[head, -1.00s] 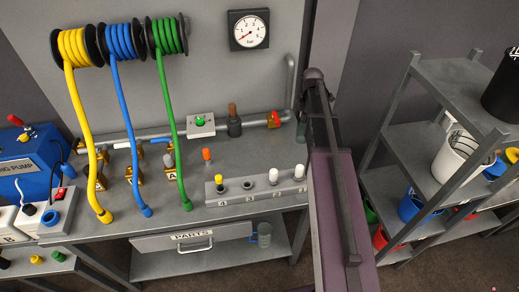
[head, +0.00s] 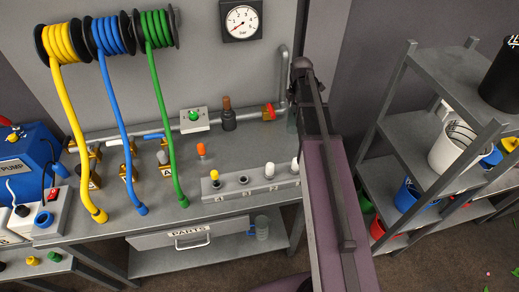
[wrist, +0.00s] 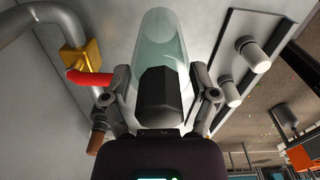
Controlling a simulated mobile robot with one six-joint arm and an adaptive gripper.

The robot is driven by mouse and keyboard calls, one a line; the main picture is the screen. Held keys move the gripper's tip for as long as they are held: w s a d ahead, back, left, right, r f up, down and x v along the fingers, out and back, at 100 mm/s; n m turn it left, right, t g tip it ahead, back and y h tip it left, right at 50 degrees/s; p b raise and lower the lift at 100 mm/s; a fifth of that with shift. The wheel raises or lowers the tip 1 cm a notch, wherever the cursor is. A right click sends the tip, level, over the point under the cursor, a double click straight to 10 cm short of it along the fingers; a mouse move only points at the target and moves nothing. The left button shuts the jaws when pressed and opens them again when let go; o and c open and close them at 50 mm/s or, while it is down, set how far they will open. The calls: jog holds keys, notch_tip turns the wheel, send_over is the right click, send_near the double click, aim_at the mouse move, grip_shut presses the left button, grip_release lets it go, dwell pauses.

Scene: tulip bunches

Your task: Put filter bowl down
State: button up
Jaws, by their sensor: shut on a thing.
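The filter bowl is a see-through greenish cylinder (wrist: 163,40) with a dark faceted part (wrist: 163,92) at its near end, in the wrist view. My gripper (wrist: 162,100) is shut on it, with one finger on each side of the dark part. The bowl points away from the wrist, over the grey bench top. I cannot tell whether its far end touches the bench. In the head view my arm hides most of the gripper, and only a faint greenish bit of the bowl (head: 292,120) shows beside it, near the bench's right end.
A pipe with a red-handled valve (head: 268,111) runs close to the gripper. A rail with numbered holes and plugs (head: 245,186) lies along the bench front. A brown-topped dark bottle (head: 228,115) stands near the pipe. A shelf rack (head: 425,130) stands at right.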

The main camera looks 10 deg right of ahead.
jog(key=s+a+f+n+b, duration=0.1)
jog(key=s+a, duration=1.5)
jog(key=a, duration=0.4)
jog(key=shift+s+a, duration=0.25)
jog(key=shift+a, duration=0.15)
jog(key=shift+w, duration=0.1)
jog(key=w+d+f+b, duration=0.1)
jog(key=w+d, duration=0.5)
jog(key=w, duration=0.7)
jog(key=shift+d+f, duration=0.15)
jog(key=shift+f, duration=0.05)
jog(key=shift+w, duration=0.1)
jog(key=shift+w+d+f+b, duration=0.15)
jog(key=shift+w+f+b, duration=0.15)
jog(key=shift+f+b, duration=0.65)
jog(key=shift+w+d+f+b, duration=0.1)
jog(key=shift+w+f+b, duration=0.15)
jog(key=shift+f+b, duration=0.7)
